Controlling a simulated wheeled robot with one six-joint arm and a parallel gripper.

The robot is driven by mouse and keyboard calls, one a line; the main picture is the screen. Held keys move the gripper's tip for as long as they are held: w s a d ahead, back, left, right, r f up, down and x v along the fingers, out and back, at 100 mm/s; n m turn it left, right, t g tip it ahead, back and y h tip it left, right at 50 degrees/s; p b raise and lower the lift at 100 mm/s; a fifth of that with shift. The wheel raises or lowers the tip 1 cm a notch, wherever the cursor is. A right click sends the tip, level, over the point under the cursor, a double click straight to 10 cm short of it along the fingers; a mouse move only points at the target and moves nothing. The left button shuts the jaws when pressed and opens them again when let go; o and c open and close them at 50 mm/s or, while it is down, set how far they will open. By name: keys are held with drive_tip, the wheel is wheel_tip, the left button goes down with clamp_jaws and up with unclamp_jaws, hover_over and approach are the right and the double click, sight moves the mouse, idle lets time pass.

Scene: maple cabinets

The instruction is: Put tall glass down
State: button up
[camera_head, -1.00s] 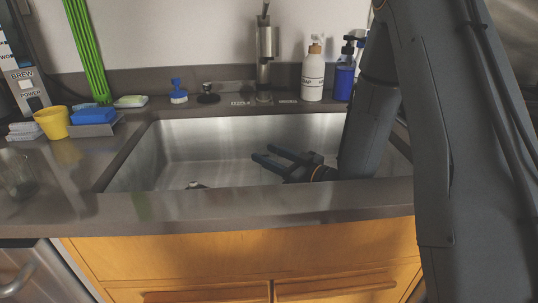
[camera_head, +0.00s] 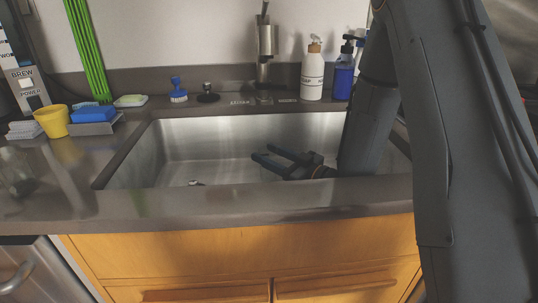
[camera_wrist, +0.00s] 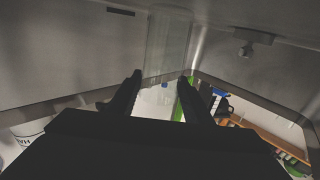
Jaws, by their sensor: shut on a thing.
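My gripper (camera_head: 262,152) is low over the sink basin, reaching in from the right with its fingers pointing left. In the wrist view my gripper (camera_wrist: 160,78) has its two dark fingers on either side of a clear, tall glass (camera_wrist: 168,42). It is shut on this glass, which is see-through and faint against the steel. I cannot make out the held glass in the head view, nor whether its base touches the sink floor.
The steel sink (camera_head: 215,145) is otherwise mostly bare. Another clear glass (camera_head: 17,172) stands on the left counter near a yellow cup (camera_head: 52,121) and a blue sponge (camera_head: 93,113). A faucet (camera_head: 265,45), a white soap bottle (camera_head: 312,72) and a blue bottle (camera_head: 343,75) stand behind the sink.

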drive_tip(key=o, duration=1.2)
drive_tip(key=shift+s+f, duration=0.2)
drive_tip(key=shift+f, duration=0.6)
drive_tip(key=shift+o, duration=0.2)
drive_tip(key=shift+w+r, duration=0.2)
drive_tip(key=shift+r, duration=0.2)
wheel_tip(320, 180, up, 10)
drive_tip(key=shift+r+p, duration=0.2)
drive_tip(key=shift+p, duration=0.4)
drive_tip(key=shift+w+d+r+h+p, duration=0.1)
drive_tip(key=shift+d+r+h+p, duration=0.25)
drive_tip(key=shift+r+p, duration=0.25)
drive_tip(key=s+d+r+m+g+h+p, duration=0.1)
drive_tip(key=s+d+r+m+h+p, duration=0.2)
drive_tip(key=d+h+p, duration=0.3)
drive_tip(key=s+d+r+m+g+h+p, duration=0.2)
drive_tip(key=s+d+h+p, duration=0.25)
drive_tip(key=p, duration=0.35)
drive_tip(key=s+r+m+g+p, duration=0.1)
drive_tip(key=s+r+g+p, duration=0.1)
drive_tip(key=s, duration=0.5)
drive_tip(key=s+d+r+m+g+h+p, duration=0.1)
drive_tip(key=s+r+g+p, duration=0.2)
drive_tip(key=s+p, duration=0.2)
drive_tip(key=s+d+r+m+g+p, duration=0.1)
drive_tip(key=s+r+m+g+p, duration=0.1)
drive_tip(key=s, duration=0.8)
drive_tip(key=shift+r+g+h+p, duration=0.3)
drive_tip(key=shift+r+g+p, duration=0.15)
drive_tip(key=shift+p, duration=0.65)
